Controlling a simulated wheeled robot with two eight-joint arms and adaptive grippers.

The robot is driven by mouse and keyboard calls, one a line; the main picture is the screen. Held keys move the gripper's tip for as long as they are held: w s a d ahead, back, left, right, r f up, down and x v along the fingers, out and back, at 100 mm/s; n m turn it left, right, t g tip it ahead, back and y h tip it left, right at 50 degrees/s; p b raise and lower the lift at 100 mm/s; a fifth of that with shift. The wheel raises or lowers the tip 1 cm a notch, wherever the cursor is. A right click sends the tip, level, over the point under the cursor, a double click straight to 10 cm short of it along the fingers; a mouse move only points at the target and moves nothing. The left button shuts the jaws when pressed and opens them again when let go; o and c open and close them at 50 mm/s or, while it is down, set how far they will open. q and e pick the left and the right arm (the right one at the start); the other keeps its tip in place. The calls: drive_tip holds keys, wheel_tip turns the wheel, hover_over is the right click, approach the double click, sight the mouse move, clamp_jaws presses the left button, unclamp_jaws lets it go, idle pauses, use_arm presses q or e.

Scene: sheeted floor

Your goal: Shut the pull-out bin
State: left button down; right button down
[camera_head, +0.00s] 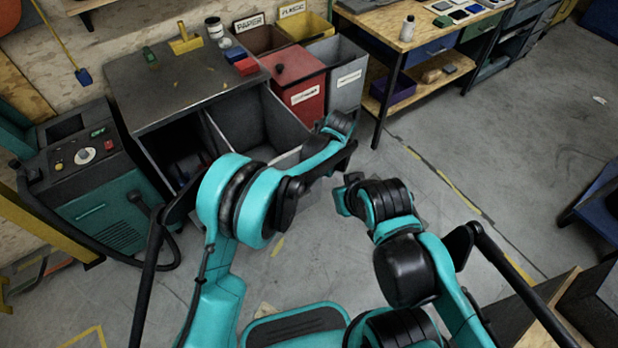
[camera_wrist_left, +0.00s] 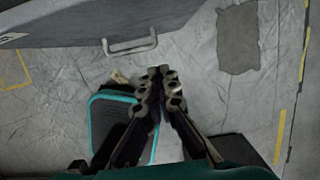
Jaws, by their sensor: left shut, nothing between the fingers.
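The pull-out bin (camera_head: 288,158) stands out from the dark cabinet (camera_head: 180,75). Its grey open inside shows in the head view, and my left arm covers part of its front. In the left wrist view, its grey front panel (camera_wrist_left: 70,28) has a bar handle (camera_wrist_left: 131,45). My left gripper (camera_wrist_left: 160,72) is shut and empty, with its fingertips just below and right of the handle in that picture, apart from it. In the head view its fingers are hidden behind my wrist. My right gripper (camera_head: 347,193) is right of the bin; its fingers are unclear.
Red (camera_head: 300,88) and grey (camera_head: 345,75) bins stand right of the cabinet. A workbench (camera_head: 425,30) is at the back right. A teal machine (camera_head: 100,190) with a hose stands at the left.

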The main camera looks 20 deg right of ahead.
use_arm(q)
drive_tip(key=w+a+f+b, duration=0.2)
drive_tip(key=w+f+b, duration=0.3)
drive_tip(key=f, duration=0.5)
drive_tip(key=shift+w, duration=0.55)
drive_tip(key=shift+w, duration=0.1)
